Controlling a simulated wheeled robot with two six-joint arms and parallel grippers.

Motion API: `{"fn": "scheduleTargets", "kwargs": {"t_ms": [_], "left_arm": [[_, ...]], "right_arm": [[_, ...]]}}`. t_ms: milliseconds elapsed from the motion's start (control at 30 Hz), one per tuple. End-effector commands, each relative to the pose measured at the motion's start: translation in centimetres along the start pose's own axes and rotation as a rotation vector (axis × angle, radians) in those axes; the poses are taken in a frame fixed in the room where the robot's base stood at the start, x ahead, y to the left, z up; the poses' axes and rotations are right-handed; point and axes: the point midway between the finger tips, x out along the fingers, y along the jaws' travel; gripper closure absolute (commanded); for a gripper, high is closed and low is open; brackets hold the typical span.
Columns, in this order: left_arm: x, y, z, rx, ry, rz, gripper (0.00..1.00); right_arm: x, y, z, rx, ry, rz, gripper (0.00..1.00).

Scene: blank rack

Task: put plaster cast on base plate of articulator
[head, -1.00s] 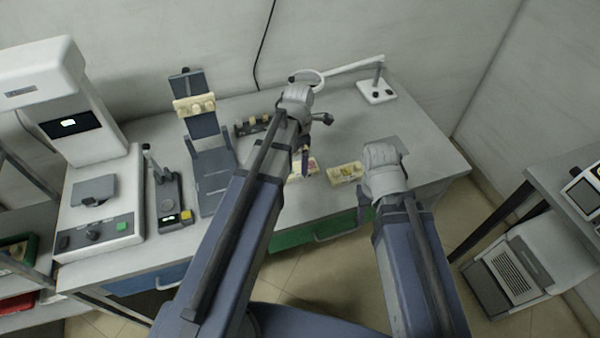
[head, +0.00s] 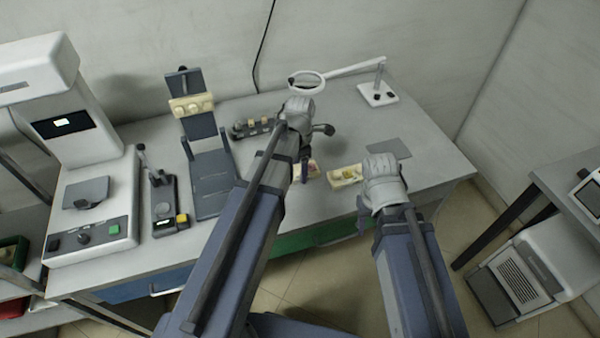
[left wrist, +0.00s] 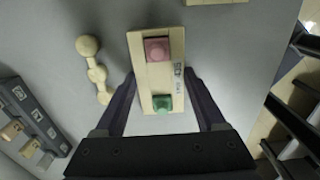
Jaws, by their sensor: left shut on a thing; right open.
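A cream plaster cast (left wrist: 158,76) with a pink and a green block on it sits between the fingers of my left gripper (left wrist: 159,88), which is shut on it. In the head view a small part of this cast (head: 313,168) shows beside my left gripper (head: 304,168); my arm hides the rest. I cannot tell whether it is clear of the bench. The articulator (head: 211,182) stands to the left, its base plate bare and a cream cast (head: 191,105) on its raised upper part. My right gripper (head: 362,217) is open near the bench's front edge.
Another cream block (head: 345,175) lies right of the held cast. A dark rack (head: 240,130) with small pieces stands behind my left arm. A knobbed cream piece (left wrist: 95,70) lies left of the cast. A ring magnifier (head: 307,82) stands behind. A lever device (head: 168,205) is left of the articulator.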

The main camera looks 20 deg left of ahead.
Motion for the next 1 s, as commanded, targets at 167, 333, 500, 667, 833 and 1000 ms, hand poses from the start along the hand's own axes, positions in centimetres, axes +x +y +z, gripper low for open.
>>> {"fn": "scheduleTargets", "kwargs": {"t_ms": [167, 333, 500, 667, 833, 1000], "left_arm": [[0.0, 0.0, 0.0, 0.000, 0.000, 0.000, 0.69], [0.0, 0.0, 0.0, 0.000, 0.000, 0.000, 0.88], [0.0, 0.0, 0.0, 0.000, 0.000, 0.000, 1.00], [-0.1, 0.0, 0.0, 0.000, 0.000, 0.000, 1.00], [-0.9, 0.0, 0.0, 0.000, 0.000, 0.000, 1.00], [-2.7, 0.0, 0.0, 0.000, 0.000, 0.000, 1.00]], "right_arm": [[0.0, 0.0, 0.0, 0.000, 0.000, 0.000, 0.50], [0.0, 0.0, 0.0, 0.000, 0.000, 0.000, 0.50], [0.0, 0.0, 0.0, 0.000, 0.000, 0.000, 0.50], [-0.1, 0.0, 0.0, 0.000, 0.000, 0.000, 0.50], [-0.9, 0.1, 0.1, 0.000, 0.000, 0.000, 0.50], [-2.6, 0.2, 0.2, 0.000, 0.000, 0.000, 0.50]]}}
